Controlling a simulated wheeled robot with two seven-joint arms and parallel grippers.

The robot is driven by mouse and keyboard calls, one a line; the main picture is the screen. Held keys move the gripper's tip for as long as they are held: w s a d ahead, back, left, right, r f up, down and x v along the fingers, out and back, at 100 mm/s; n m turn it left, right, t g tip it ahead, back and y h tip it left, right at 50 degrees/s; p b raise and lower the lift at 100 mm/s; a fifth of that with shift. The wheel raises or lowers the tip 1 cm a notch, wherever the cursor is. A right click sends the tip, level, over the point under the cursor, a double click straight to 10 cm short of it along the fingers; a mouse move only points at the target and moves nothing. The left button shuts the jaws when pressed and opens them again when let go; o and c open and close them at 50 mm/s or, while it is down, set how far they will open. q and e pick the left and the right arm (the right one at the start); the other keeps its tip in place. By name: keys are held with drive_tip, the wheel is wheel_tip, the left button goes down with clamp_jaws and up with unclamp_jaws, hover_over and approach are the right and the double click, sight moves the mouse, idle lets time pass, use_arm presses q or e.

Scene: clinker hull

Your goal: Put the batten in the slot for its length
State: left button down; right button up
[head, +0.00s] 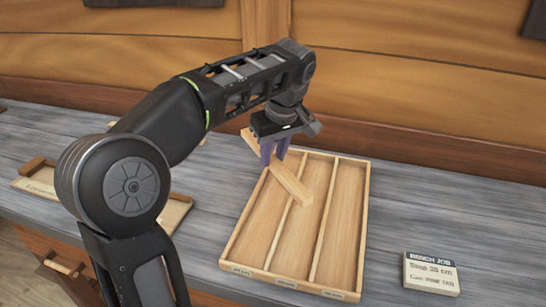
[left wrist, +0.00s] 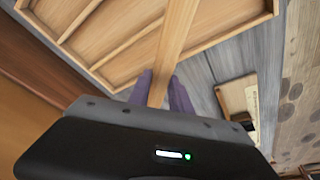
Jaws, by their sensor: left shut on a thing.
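My left gripper (head: 273,152) is shut on a pale wooden batten (head: 291,186), with its purple fingers on either side of it. The batten lies diagonally across the back left part of a wooden slotted tray (head: 367,215). Its near end is over the dividers and its far end sticks out past the tray's back left corner. Whether it touches the tray I cannot tell. The tray has three long slots, with small labels on the front edge that I cannot read. In the left wrist view the batten (left wrist: 174,40) runs up from between the fingers (left wrist: 160,92) over the tray (left wrist: 232,35). My right gripper is not in view.
A card headed "BENCH JOB" (head: 431,272) stands right of the tray; it seems to read "Stop 35 cm". Another shallow wooden tray (head: 40,178) lies at the left, partly behind my arm.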

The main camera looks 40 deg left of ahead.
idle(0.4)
use_arm(q)
drive_tip(key=shift+a+r, duration=0.15)
drive_tip(key=m+p, duration=0.2)
drive_tip(key=f+m+t+p, duration=0.1)
drive_tip(key=m+p, duration=0.1)
drive_tip(key=m, duration=0.1)
drive_tip(key=s+f+m+h+p, duration=0.1)
drive_tip(key=m+p, duration=0.1)
drive_tip(key=p, duration=0.1)
drive_tip(key=shift+a+f, duration=0.1)
drive_tip(key=shift+f, duration=0.05)
drive_tip(key=shift+w+m+h, duration=0.3)
drive_tip(key=shift+w+m, duration=0.1)
drive_tip(key=shift+m, duration=0.6)
drive_tip(key=shift+t, duration=0.3)
drive_tip(key=shift+f+p, duration=0.5)
drive_tip(key=shift+f, duration=2.55)
